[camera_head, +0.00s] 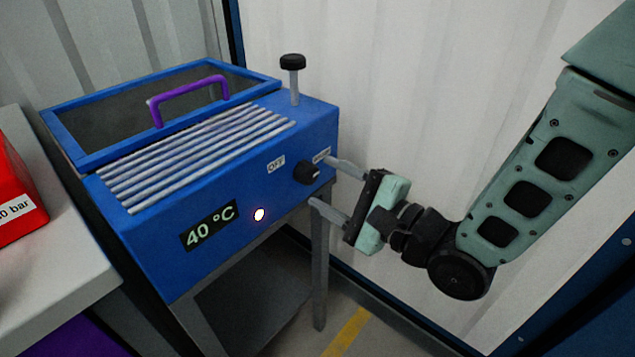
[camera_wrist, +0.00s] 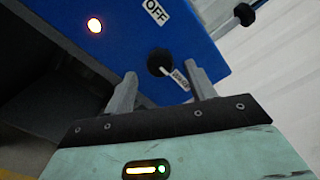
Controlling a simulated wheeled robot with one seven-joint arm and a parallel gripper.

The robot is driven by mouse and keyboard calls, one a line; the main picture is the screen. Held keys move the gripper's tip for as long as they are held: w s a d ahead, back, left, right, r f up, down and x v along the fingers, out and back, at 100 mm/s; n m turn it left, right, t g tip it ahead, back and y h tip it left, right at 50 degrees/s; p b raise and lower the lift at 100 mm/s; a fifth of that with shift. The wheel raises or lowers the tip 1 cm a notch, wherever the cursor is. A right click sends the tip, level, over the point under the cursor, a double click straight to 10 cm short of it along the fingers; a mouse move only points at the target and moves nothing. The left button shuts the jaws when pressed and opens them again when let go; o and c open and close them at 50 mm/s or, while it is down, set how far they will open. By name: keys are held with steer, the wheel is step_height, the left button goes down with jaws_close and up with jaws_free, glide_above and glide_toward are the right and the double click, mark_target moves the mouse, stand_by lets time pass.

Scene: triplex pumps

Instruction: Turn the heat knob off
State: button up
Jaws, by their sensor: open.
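The heat knob (camera_head: 306,172) is a black round knob on the front of a blue heater box (camera_head: 160,248). An OFF label (camera_head: 276,164) is left of it and another small label (camera_head: 321,156) is right of it. A white mark on the knob points toward the right-hand label. In the wrist view the knob (camera_wrist: 160,62) lies just beyond and between my fingertips, with the OFF label (camera_wrist: 155,12) above. My gripper (camera_head: 322,181) is open, its two fingers apart, facing the knob. It also shows in the wrist view (camera_wrist: 165,82). I see no clear contact with the knob.
The display (camera_head: 209,226) reads 40 °C beside a lit lamp (camera_head: 259,214). A purple handle (camera_head: 188,98) is on the lid, and a black-topped post (camera_head: 294,75) rises behind. A red box (camera_head: 15,198) sits on a bench at left. A white wall is behind my arm.

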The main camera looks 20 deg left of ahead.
mark_target(312, 177)
steer(key=shift+x, duration=1.5)
steer(key=c, duration=1)
